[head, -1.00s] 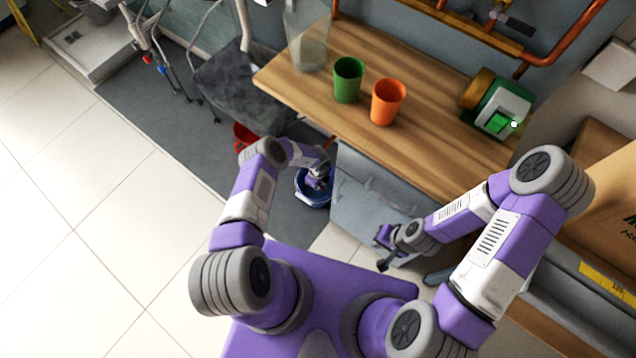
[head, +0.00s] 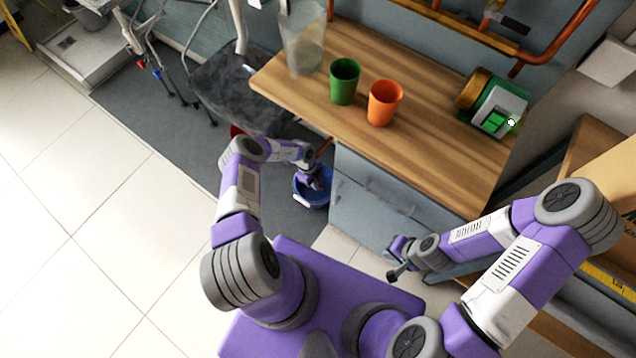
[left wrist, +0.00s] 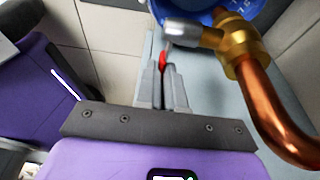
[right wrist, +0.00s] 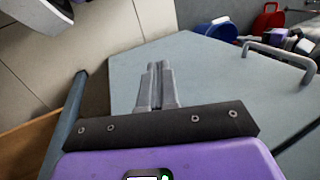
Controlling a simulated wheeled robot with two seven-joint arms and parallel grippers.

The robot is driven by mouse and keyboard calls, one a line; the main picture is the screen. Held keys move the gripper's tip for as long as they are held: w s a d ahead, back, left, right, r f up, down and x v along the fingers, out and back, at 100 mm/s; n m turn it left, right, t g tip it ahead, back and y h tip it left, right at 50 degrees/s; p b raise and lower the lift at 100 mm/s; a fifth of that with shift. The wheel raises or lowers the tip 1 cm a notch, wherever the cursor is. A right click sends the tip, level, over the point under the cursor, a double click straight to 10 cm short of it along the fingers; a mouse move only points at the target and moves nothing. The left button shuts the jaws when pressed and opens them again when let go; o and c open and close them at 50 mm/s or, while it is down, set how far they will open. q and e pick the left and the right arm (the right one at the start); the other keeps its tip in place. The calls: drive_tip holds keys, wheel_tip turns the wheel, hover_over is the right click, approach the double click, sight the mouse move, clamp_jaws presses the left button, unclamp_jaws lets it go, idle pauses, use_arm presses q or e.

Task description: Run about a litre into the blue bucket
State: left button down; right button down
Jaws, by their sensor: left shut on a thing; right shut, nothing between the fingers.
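The blue bucket (head: 311,196) stands on the floor by the left end of the workbench, partly hidden by my left gripper (head: 318,178). In the left wrist view, my left gripper (left wrist: 163,72) is shut on a small red lever (left wrist: 163,60) beside a brass tap (left wrist: 240,45) on a copper pipe. Part of the blue bucket (left wrist: 255,8) shows behind the tap. I cannot see any water or the bucket's inside level. My right gripper (head: 393,274) is shut and empty in front of the grey cabinet; its closed fingers show in the right wrist view (right wrist: 156,75).
A green cup (head: 345,82), an orange cup (head: 384,103) and a clear container (head: 303,40) stand on the wooden worktop (head: 440,125). A green-and-white device (head: 499,110) sits at its right end. Tiled floor at left is clear.

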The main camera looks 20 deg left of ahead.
use_arm(q)
drive_tip(key=c, duration=1.2)
unclamp_jaws()
drive_tip(key=shift+c, duration=0.2)
drive_tip(key=p+v, duration=0.3)
drive_tip(key=v, duration=0.4)
drive_tip(key=shift+r, duration=0.35)
